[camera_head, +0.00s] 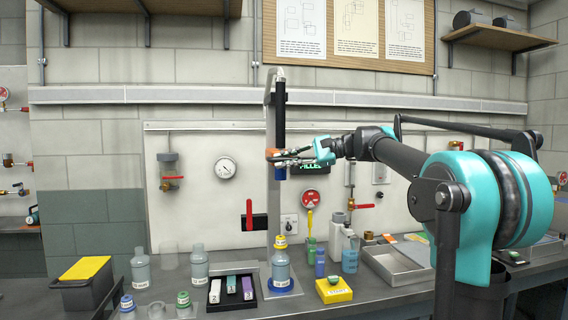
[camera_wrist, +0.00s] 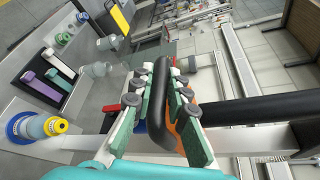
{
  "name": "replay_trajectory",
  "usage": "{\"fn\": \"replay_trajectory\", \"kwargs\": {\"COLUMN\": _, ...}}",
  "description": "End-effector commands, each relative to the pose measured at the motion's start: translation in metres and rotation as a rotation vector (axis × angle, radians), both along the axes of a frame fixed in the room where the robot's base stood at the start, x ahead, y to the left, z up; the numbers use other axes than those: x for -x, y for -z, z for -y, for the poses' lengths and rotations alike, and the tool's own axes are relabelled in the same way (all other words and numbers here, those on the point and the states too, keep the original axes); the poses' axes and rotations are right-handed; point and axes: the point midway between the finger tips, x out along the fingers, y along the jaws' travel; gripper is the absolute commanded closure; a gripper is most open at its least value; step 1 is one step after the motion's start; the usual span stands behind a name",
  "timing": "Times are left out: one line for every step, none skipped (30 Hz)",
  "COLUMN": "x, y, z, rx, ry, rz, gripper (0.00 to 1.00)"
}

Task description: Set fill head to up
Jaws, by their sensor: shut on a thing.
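The fill head is a black upright cylinder (camera_head: 281,110) on a grey post (camera_head: 272,205), with an orange part (camera_head: 270,153) and a blue lower end (camera_head: 281,174). It sits well above a bottle (camera_head: 280,272) with a yellow collar and blue base. My gripper (camera_head: 280,157) reaches in from the right at the orange part. In the wrist view its green-padded fingers (camera_wrist: 160,82) are shut on a black rounded handle (camera_wrist: 158,110), beside the orange part (camera_wrist: 190,117). The fingers partly hide the handle's sides.
A black tray (camera_head: 232,303) with coloured blocks stands left of the bottle. Other bottles (camera_head: 198,268) and a yellow block (camera_head: 334,290) stand around it on the bench. A metal tray (camera_head: 390,262) lies at right. A gauge (camera_head: 225,169) and red-handled valve (camera_head: 250,213) are on the wall panel.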

Motion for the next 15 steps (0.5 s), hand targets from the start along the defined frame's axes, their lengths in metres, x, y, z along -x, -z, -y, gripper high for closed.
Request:
{"fn": "replay_trajectory", "kwargs": {"x": -0.0014, "y": -0.0056, "z": -0.0001, "rx": -0.013, "ry": 0.006, "rz": 0.000, "gripper": 1.00}}
{"fn": "replay_trajectory", "kwargs": {"x": -0.0014, "y": -0.0057, "z": -0.0001, "rx": -0.013, "ry": 0.006, "rz": 0.000, "gripper": 0.83}}
{"fn": "replay_trajectory", "kwargs": {"x": -0.0015, "y": -0.0059, "z": -0.0001, "rx": -0.013, "ry": 0.006, "rz": 0.000, "gripper": 0.78}}
{"fn": "replay_trajectory", "kwargs": {"x": -0.0014, "y": -0.0057, "z": -0.0001, "rx": -0.013, "ry": 0.006, "rz": 0.000, "gripper": 0.74}}
{"fn": "replay_trajectory", "kwargs": {"x": -0.0013, "y": -0.0055, "z": -0.0001, "rx": -0.012, "ry": 0.005, "rz": 0.000, "gripper": 0.70}}
{"fn": "replay_trajectory", "kwargs": {"x": -0.0013, "y": -0.0051, "z": -0.0001, "rx": -0.012, "ry": 0.005, "rz": 0.000, "gripper": 0.65}}
{"fn": "replay_trajectory", "kwargs": {"x": -0.0013, "y": -0.0048, "z": -0.0001, "rx": -0.011, "ry": 0.005, "rz": 0.000, "gripper": 0.64}}
{"fn": "replay_trajectory", "kwargs": {"x": -0.0012, "y": -0.0046, "z": -0.0002, "rx": -0.010, "ry": 0.004, "rz": -0.001, "gripper": 0.64}}
{"fn": "replay_trajectory", "kwargs": {"x": -0.0011, "y": -0.0043, "z": -0.0001, "rx": -0.010, "ry": 0.004, "rz": -0.001, "gripper": 0.64}}
{"fn": "replay_trajectory", "kwargs": {"x": -0.0011, "y": -0.0041, "z": -0.0002, "rx": -0.010, "ry": 0.004, "rz": -0.001, "gripper": 0.64}}
{"fn": "replay_trajectory", "kwargs": {"x": -0.0010, "y": -0.0040, "z": -0.0001, "rx": -0.010, "ry": 0.004, "rz": -0.001, "gripper": 0.64}}
{"fn": "replay_trajectory", "kwargs": {"x": -0.0010, "y": -0.0038, "z": -0.0002, "rx": -0.010, "ry": 0.004, "rz": -0.001, "gripper": 0.64}}
{"fn": "replay_trajectory", "kwargs": {"x": -0.0009, "y": -0.0036, "z": -0.0002, "rx": -0.009, "ry": 0.003, "rz": -0.001, "gripper": 0.64}}
{"fn": "replay_trajectory", "kwargs": {"x": -0.0009, "y": -0.0035, "z": -0.0001, "rx": -0.009, "ry": 0.003, "rz": 0.000, "gripper": 0.64}}
{"fn": "replay_trajectory", "kwargs": {"x": -0.0010, "y": -0.0035, "z": 0.0005, "rx": -0.009, "ry": 0.003, "rz": 0.000, "gripper": 0.64}}
